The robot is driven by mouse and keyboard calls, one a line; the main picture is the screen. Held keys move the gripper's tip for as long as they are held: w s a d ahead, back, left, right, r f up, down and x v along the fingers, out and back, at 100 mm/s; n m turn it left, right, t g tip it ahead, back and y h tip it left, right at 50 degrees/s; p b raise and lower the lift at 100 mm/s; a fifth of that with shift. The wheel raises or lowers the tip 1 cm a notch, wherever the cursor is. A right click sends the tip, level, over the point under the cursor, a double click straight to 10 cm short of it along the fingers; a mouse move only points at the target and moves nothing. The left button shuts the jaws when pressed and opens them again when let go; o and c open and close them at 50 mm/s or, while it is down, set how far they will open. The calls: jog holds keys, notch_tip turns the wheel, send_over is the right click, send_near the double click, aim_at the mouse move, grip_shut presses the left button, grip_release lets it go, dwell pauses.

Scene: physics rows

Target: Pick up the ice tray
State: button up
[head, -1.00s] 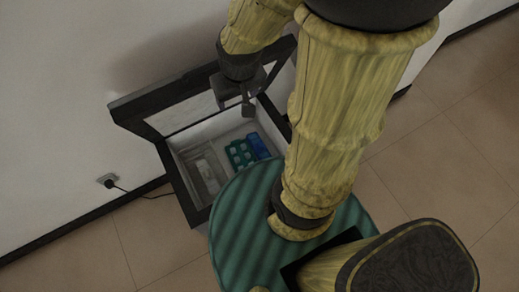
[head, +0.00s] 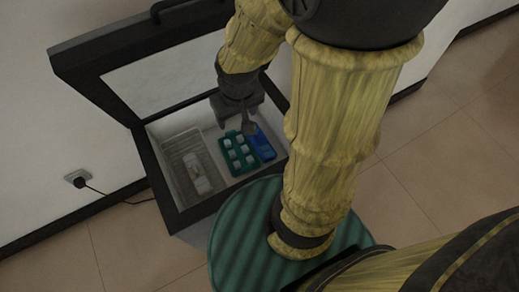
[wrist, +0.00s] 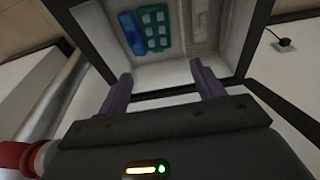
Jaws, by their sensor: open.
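The teal ice tray (head: 238,153) holds several pale cubes and lies on the floor of an open chest freezer (head: 160,185). In the wrist view the ice tray (wrist: 157,28) is ahead of my gripper, at the top centre. My gripper (head: 249,127) is open and empty, over the freezer opening near the tray's far end. In the wrist view its two fingers (wrist: 161,72) are spread wide, apart from the tray. Part of the freezer's right side is hidden behind my arm in the head view.
A blue container (head: 264,146) lies close beside the tray, on its right. A grey wire-like basket or rack (head: 190,160) with a pale item is on the left. The freezer lid (head: 95,80) stands raised by the wall. A plug (head: 77,181) is in the wall socket.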

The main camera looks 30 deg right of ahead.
notch_tip(320, 180, down, 11)
jog(key=n+g+b, duration=0.1)
jog(key=b, duration=0.6)
jog(key=n+g+h+b, duration=0.1)
jog(key=n+h+b, duration=0.1)
jog(key=n+h, duration=1.35)
send_near(261, 136)
jog(key=shift+d+r+n+y, duration=0.6)
jog(key=shift+d+n+y, duration=0.15)
jog(key=shift+d+y, duration=0.15)
jog(key=shift+s, duration=0.1)
jog(key=b+x, duration=0.2)
jog(key=x, duration=0.4)
jog(key=shift+d+f, duration=0.2)
jog(key=shift+d, duration=0.2)
